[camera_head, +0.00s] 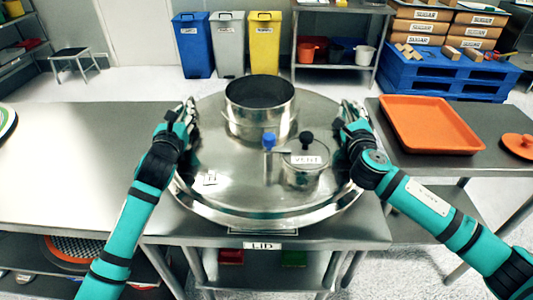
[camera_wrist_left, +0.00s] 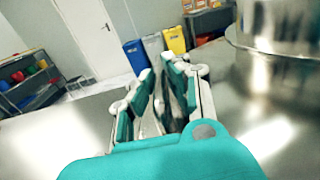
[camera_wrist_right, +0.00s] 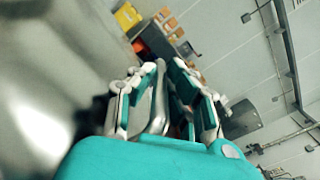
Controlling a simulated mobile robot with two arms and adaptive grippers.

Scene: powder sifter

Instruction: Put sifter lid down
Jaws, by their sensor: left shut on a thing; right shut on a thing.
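The sifter lid (camera_head: 235,190) is a large round steel disc with a wide open collar (camera_head: 260,110) and a smaller vent cap labelled VENT (camera_head: 305,175) on top. It is over the stand labelled LID (camera_head: 262,246); I cannot tell whether it touches it. My left gripper (camera_head: 188,112) is at the lid's left side and shut on its rim; the left wrist view shows its fingers (camera_wrist_left: 165,105) close together. My right gripper (camera_head: 350,112) is at the right side and shut on the rim; the right wrist view shows metal between its fingers (camera_wrist_right: 165,105).
Blue, grey and yellow bins (camera_head: 228,45) stand at the back, with a blue pallet (camera_head: 440,75) at the back right.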

